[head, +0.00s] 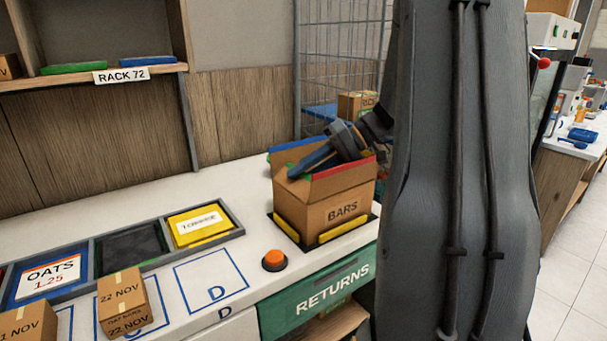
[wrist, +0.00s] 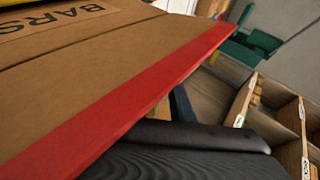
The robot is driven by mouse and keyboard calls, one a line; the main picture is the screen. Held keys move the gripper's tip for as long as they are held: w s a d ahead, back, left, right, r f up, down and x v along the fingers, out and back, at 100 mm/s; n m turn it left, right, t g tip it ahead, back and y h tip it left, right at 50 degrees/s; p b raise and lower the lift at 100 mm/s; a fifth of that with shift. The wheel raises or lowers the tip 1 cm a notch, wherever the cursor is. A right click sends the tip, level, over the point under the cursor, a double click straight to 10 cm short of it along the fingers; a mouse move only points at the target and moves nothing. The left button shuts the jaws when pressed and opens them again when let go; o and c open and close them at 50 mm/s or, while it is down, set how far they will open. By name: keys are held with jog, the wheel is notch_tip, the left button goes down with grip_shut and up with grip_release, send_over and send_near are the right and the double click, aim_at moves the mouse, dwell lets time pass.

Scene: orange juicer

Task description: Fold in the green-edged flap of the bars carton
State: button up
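The bars carton (head: 318,212) stands on the counter in a dark tray with yellow edge pieces. Its top is at least partly open. A red-edged flap (head: 345,177) stands up along the front, and a blue-edged flap (head: 295,144) stands at the back. A little green edge (head: 287,171) shows at the left end. My gripper (head: 300,170) points down-left across the carton's top and hides much of the opening. In the wrist view the red-edged flap (wrist: 150,92) fills the middle, with a dark gripper part below it. The fingertip gap is not visible.
An orange button (head: 274,259) sits left of the carton on the counter. Bins with yellow and blue packs (head: 200,224) and small dated boxes (head: 128,300) lie further left. A wire rack (head: 340,60) stands behind. My arm blocks the view on the right.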

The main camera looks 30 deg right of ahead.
notch_tip(320, 180, up, 10)
jog(key=shift+b, duration=0.85)
jog(key=h+p, duration=0.1)
jog(key=p, duration=0.1)
jog(key=s+h+p, duration=0.1)
jog(key=h+p, duration=0.1)
jog(key=n+h+p, duration=0.1)
jog(key=p, duration=0.1)
jog(key=shift+s+a+f+h, duration=0.3)
jog(key=shift+s+f+h, duration=0.05)
jog(key=shift+f+h, duration=0.05)
jog(key=shift+s+d+f+h+p, duration=0.15)
jog(key=shift+d+h+p, duration=0.1)
jog(key=shift+h+p, duration=0.45)
jog(key=shift+f, duration=0.2)
jog(key=p, duration=0.2)
send_near(282, 184)
jog(key=x, duration=0.4)
jog(key=shift+a+f, duration=0.1)
jog(key=shift+a, duration=0.05)
